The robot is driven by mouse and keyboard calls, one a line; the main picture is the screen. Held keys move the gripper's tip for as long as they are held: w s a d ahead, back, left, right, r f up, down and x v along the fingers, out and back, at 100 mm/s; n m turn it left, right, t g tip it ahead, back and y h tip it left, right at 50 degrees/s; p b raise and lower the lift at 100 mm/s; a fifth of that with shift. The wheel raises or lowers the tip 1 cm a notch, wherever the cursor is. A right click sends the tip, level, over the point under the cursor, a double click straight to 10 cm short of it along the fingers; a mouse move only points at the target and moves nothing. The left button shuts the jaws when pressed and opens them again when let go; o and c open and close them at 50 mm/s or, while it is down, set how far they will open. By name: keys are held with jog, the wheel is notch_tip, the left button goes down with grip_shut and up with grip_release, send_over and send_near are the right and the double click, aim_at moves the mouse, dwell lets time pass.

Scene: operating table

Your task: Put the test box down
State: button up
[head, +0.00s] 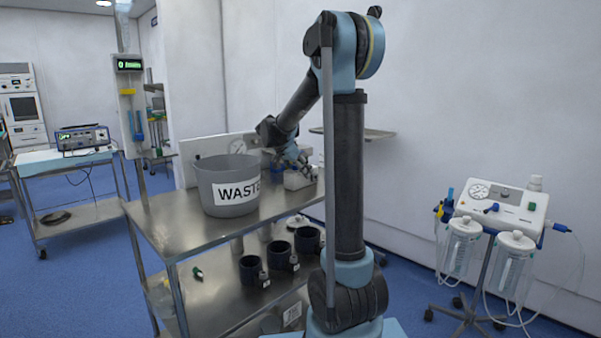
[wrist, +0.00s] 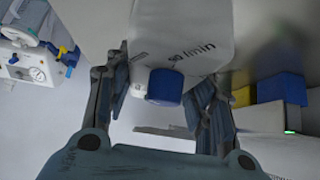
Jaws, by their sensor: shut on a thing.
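The test box appears as a pale white body (wrist: 190,35) with dark lettering and a blue round cap in the wrist view. My gripper (wrist: 165,78) has a finger on each side of it and is shut on it. In the head view my gripper (head: 303,166) is low over the back right of the steel table, at a small white box (head: 297,180) that looks like the same one. The fingers partly hide it, and I cannot tell whether its underside touches the table top (head: 172,222).
A grey bin marked WASTE (head: 226,197) stands just left of my gripper. Several dark cups (head: 252,271) stand on the lower shelf. A suction unit (head: 500,205) on a stand is at the right. The table's front left is clear.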

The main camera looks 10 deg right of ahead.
jog(key=o, duration=1.5)
jog(key=shift+c, duration=0.2)
jog(key=v, duration=1.2)
jog(key=s+d+f+n+g+y, duration=0.1)
jog(key=s+d+f+n, duration=0.25)
jog(key=s, duration=0.65)
jog(key=s+d+f+n+g+y, duration=0.15)
jog(key=s+d+f, duration=0.3)
jog(key=s, duration=0.65)
jog(key=s+a+f+n+y, duration=0.1)
jog(key=s+f+n+y, duration=0.3)
jog(key=s+f, duration=1.2)
jog(key=s+n, duration=0.2)
jog(key=shift+s+a, duration=0.3)
